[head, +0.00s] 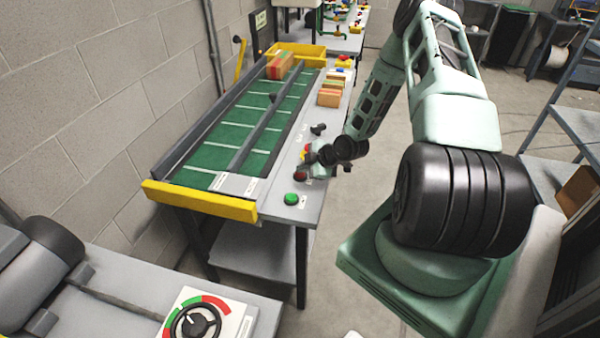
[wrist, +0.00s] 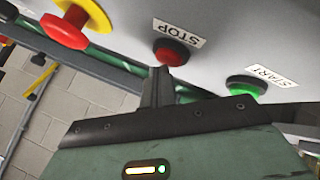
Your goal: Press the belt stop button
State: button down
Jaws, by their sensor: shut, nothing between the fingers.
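The red stop button (wrist: 173,52) with a STOP label shows in the wrist view, on the grey panel. It also shows in the head view (head: 300,176) near the front end of the conveyor. My gripper (wrist: 160,70) is shut and empty. In the wrist view its fingertips reach the lower edge of the stop button; I cannot tell whether they touch it. In the head view my gripper (head: 312,158) is low over the panel, just beyond the button.
A green start button (wrist: 246,86) sits to the right of the stop button. A red mushroom button on a yellow base (wrist: 64,31) is to its left. The green belt (head: 235,132) runs beside the panel. A dial box (head: 205,318) stands in front.

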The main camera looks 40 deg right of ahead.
aim_at(303, 174)
jog(key=shift+r, duration=0.5)
notch_tip(303, 174, up, 6)
jog(key=p, duration=0.4)
dwell(0.8)
jog(key=s+a+r+g+b, duration=0.15)
jog(key=a+r, duration=0.25)
jog(key=a, duration=0.4)
jog(key=a+r+m+g, duration=0.1)
jog(key=a+r+g, duration=0.1)
jog(key=a+r, duration=0.45)
jog(key=s+a+r+g+b, duration=0.1)
jog(key=a+r+g, duration=0.1)
jog(key=a, duration=0.8)
jog(key=s+a+r+m+g, duration=0.1)
jog(key=s+a+r, duration=0.2)
jog(key=s, duration=0.5)
jog(key=s+a+r+g+h+b, duration=0.1)
jog(key=s+a+r, duration=0.2)
jog(key=s+a, duration=0.3)
jog(key=s+a+r+m+g, duration=0.1)
jog(key=s+a+r, duration=0.2)
jog(key=s, duration=0.7)
jog(key=shift+a+r+m+b, duration=0.3)
jog(key=shift+a+r+b, duration=0.1)
jog(key=shift+a, duration=0.8)
